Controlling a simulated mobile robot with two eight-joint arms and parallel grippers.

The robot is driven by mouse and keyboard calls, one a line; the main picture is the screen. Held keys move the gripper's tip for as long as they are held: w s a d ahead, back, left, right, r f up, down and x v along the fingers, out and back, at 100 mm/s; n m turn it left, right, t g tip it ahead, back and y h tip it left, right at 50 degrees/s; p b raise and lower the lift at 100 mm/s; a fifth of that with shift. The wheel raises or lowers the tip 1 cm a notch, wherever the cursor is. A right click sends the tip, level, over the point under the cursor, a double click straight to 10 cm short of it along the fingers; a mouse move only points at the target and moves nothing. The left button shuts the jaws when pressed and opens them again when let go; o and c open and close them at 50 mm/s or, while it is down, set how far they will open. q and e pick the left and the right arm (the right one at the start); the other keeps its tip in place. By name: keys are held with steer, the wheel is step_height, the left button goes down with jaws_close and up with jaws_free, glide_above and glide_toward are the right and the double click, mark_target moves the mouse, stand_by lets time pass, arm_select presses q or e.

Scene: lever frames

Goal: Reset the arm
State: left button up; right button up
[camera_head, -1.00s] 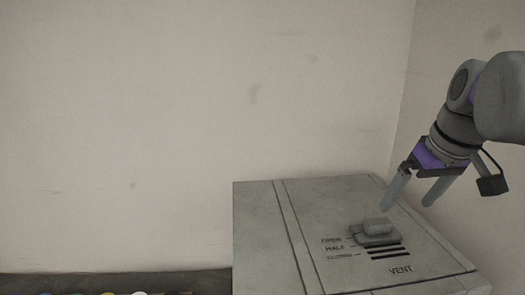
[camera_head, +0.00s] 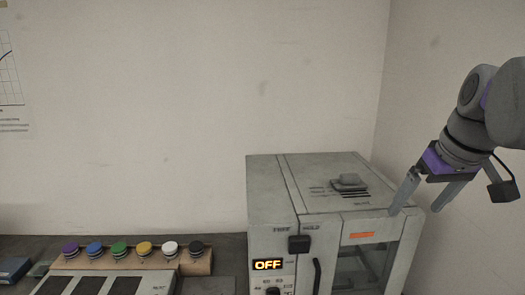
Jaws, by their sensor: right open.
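My right gripper (camera_head: 420,200) is open and empty. It hangs fingers down at the right of the picture, beside and partly in front of the top right edge of a grey box-shaped appliance (camera_head: 270,180). Whether a fingertip touches the appliance I cannot tell. A small grey vent slider (camera_head: 349,182) sits on its top, apart from the gripper. My left gripper is not in view.
Several coloured knobs stand in a row on a wooden block (camera_head: 195,263) at the left.

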steer(key=a+f, duration=0.3)
steer(key=f, duration=0.4)
steer(key=a+f, duration=0.2)
steer(key=f, duration=0.5)
steer(key=s+a+f, duration=0.2)
steer(key=s+f, duration=0.2)
steer(key=f, duration=0.4)
steer(key=s+a+f+t, duration=0.1)
steer(key=s+f, duration=0.3)
steer(key=f, duration=0.5)
steer(key=s+a+f, duration=0.2)
steer(key=s+f, duration=0.2)
steer(key=f, duration=0.4)
steer(key=shift+s+a+f+m+t, duration=0.25)
steer(key=shift+s+a+m+t, duration=0.05)
steer(key=shift+m+t, duration=0.1)
